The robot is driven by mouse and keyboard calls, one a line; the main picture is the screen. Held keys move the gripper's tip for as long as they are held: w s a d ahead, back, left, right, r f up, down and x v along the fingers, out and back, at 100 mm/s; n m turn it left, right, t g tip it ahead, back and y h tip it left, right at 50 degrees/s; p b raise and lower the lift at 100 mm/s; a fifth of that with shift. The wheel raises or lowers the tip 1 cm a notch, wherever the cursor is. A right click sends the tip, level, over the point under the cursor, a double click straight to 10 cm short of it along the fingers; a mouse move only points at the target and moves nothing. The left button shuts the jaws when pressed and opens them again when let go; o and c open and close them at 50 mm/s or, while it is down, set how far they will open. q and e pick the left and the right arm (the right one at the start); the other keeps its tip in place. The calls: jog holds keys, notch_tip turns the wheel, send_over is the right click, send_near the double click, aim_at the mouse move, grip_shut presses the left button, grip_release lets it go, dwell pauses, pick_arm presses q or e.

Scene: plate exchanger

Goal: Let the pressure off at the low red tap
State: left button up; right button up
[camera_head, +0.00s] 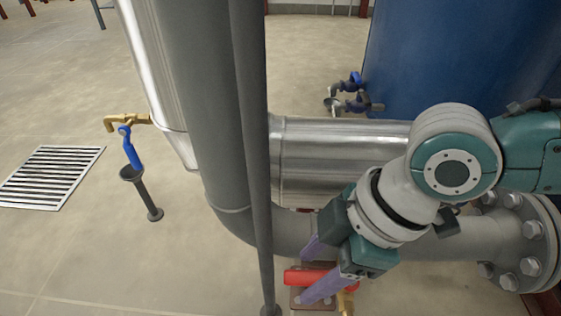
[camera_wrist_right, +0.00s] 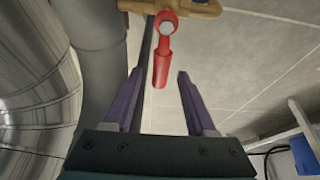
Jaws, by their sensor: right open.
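The low red tap has a red lever handle (camera_head: 300,278) beneath the grey pipe, at the lower middle of the head view. Part of its brass body (camera_head: 345,301) shows beside my right gripper. In the wrist view the red handle (camera_wrist_right: 161,65) hangs from the brass body (camera_wrist_right: 195,8). My right gripper (camera_head: 303,270) is open, its purple fingers pointing at the tap. In the wrist view the handle's free end appears between the fingertips (camera_wrist_right: 158,73), with space on both sides. I cannot tell whether it touches a finger. My left gripper is out of view.
Grey vertical pipes (camera_head: 213,110) and a shiny horizontal pipe (camera_head: 340,150) crowd my right arm. A bolted flange (camera_head: 520,245) is at right. A blue-handled brass tap (camera_head: 131,148) stands over a drain funnel (camera_head: 134,173) at left. A floor grate (camera_head: 48,177) lies beyond.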

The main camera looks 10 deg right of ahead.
jog(key=shift+s, duration=0.1)
grip_shut()
dwell(0.4)
dwell(1.0)
